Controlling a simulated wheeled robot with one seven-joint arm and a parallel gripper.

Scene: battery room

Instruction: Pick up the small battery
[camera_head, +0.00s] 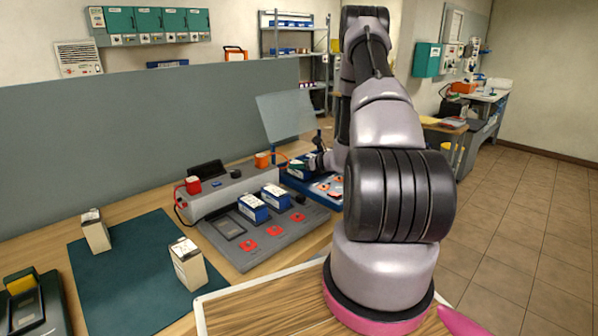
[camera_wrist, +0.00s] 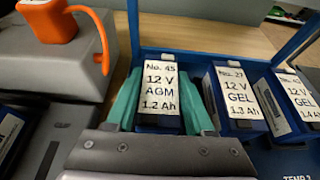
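A small blue battery with a white top label, "No. 45 12 V AGM 1.2 Ah" (camera_wrist: 160,85), stands in the wrist view between the teal fingers of my gripper (camera_wrist: 160,100). One finger is on each side, very close to it; I cannot tell whether they touch it. Two similar batteries stand to its right, labelled "12 V GEL 1.3 Ah" (camera_wrist: 240,92) and, at the picture's edge, another GEL one (camera_wrist: 296,98). In the head view my gripper (camera_head: 318,162) is small and partly hidden by my arm, at the blue tray (camera_head: 337,205).
A grey charger (camera_head: 228,190) with an orange clamp (camera_head: 262,160) is left of the tray. A grey test board (camera_head: 245,255) carries two blue batteries (camera_head: 253,208). Two beige batteries (camera_head: 187,262) stand at the teal mat (camera_head: 125,290). A tilted grey panel (camera_head: 286,116) rises behind the tray.

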